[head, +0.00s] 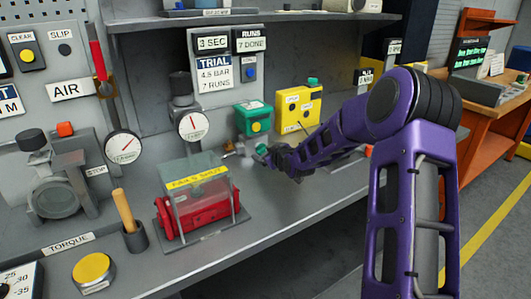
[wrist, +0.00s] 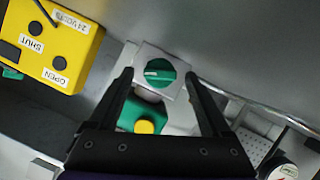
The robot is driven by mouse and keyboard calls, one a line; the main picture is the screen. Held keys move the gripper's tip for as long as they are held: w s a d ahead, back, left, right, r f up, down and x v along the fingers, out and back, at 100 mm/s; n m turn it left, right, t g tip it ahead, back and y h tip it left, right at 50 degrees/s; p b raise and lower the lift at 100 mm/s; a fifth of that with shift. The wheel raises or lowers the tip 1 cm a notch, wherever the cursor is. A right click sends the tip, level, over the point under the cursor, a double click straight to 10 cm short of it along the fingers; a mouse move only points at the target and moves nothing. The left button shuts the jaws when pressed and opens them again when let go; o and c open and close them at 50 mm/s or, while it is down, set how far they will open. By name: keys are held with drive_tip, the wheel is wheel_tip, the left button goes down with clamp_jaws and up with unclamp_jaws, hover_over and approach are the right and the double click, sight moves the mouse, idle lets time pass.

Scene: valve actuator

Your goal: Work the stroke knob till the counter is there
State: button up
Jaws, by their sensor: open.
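In the wrist view, a round green knob (wrist: 160,72) with a pale pointer mark to the left sits on a light grey plate (wrist: 146,53). My gripper (wrist: 158,76) is open, its two dark fingers either side of the knob with gaps; I cannot tell the depth between them. In the head view, my gripper (head: 270,155) is at the bench's back, and the knob is small and partly hidden there. The counter panel (head: 251,40) appears to read "RUNS 7 DONE". The trial card (head: 214,73) below appears to read "4.5 BAR, 7 RUNS".
A green box (head: 253,118) with a yellow button and a yellow box (head: 297,107) stand behind my gripper. A red actuator (head: 200,206) under a clear guard stands left of it. Gauges (head: 193,125) and an AIR lever (head: 98,62) are further left.

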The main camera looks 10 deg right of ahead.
drive_tip(key=shift+w, duration=0.1)
clamp_jaws()
drive_tip(key=p, duration=0.1)
drive_tip(key=m+p, duration=0.1)
drive_tip(key=p, duration=0.1)
drive_tip(key=shift+d+r+y, duration=0.2)
drive_tip(key=shift+r+y, duration=0.1)
drive_tip(key=shift+f+m+g+y+p, duration=0.15)
drive_tip(key=shift+m+g+y+p, duration=0.35)
drive_tip(key=shift+m+p, duration=0.5)
drive_tip(key=shift+f, duration=0.15)
unclamp_jaws()
